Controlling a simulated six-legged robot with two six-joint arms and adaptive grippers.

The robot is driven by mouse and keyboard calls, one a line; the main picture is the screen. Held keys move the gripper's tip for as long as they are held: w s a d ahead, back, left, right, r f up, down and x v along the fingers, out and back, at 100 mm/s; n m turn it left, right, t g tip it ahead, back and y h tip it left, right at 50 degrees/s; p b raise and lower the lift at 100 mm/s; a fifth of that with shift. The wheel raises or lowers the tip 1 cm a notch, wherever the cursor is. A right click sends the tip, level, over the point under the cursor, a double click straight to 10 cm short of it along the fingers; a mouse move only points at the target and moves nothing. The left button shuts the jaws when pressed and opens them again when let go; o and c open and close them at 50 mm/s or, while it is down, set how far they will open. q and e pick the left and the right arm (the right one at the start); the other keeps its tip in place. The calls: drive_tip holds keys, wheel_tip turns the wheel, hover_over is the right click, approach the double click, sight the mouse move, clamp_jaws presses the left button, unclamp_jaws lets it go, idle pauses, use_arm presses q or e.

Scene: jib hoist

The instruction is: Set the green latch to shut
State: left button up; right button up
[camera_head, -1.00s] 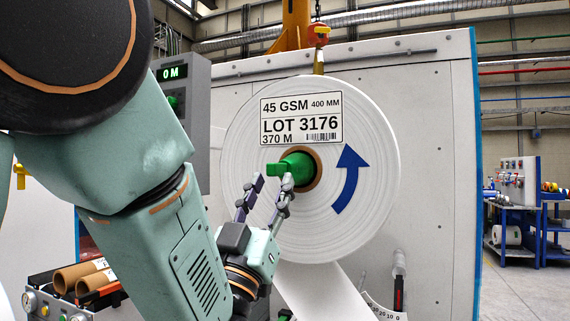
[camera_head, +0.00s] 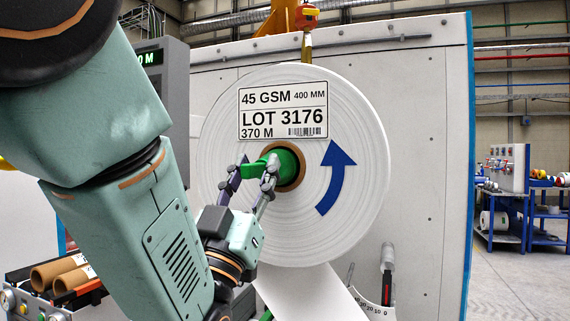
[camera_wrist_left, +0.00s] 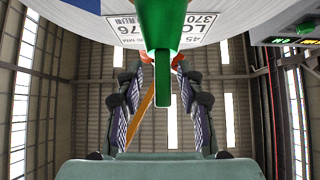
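The green latch (camera_head: 285,166) sits in the brown core of a large white roll, with a lever sticking out to the left. My left gripper (camera_head: 256,166) is at the lever, one finger on each side of it. In the left wrist view the green latch (camera_wrist_left: 161,38) comes down from the top, and its narrow lever hangs between the fingers of my left gripper (camera_wrist_left: 157,66). Gaps show on both sides of the lever, so the gripper is open and not closed on it. The fingers partly hide the lever in the head view. My right gripper is not in view.
The white roll (camera_head: 345,115) carries a lot label (camera_head: 283,110) and a blue arrow (camera_head: 336,178). A grey box with a green display (camera_head: 150,58) stands left of it. Cardboard cores (camera_head: 62,272) lie at lower left. A blue workbench (camera_head: 540,238) stands far right.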

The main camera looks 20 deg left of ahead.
use_arm(q)
drive_tip(key=shift+w+r, duration=0.15)
drive_tip(key=shift+w, duration=0.05)
drive_tip(key=shift+a+r, duration=0.1)
drive_tip(key=shift+a, duration=0.05)
drive_tip(key=shift+s+a+r, duration=0.15)
drive_tip(key=shift+s+a, duration=0.05)
drive_tip(key=shift+s, duration=0.45)
drive_tip(key=shift+w+d+f, duration=0.2)
drive_tip(key=shift+w+d, duration=0.15)
drive_tip(key=shift+w, duration=0.25)
drive_tip(key=shift+c, duration=2.2)
drive_tip(key=shift+s+a, duration=0.2)
drive_tip(key=shift+s, duration=0.05)
drive_tip(key=shift+c, duration=1.4)
drive_tip(key=shift+r, duration=0.1)
clamp_jaws()
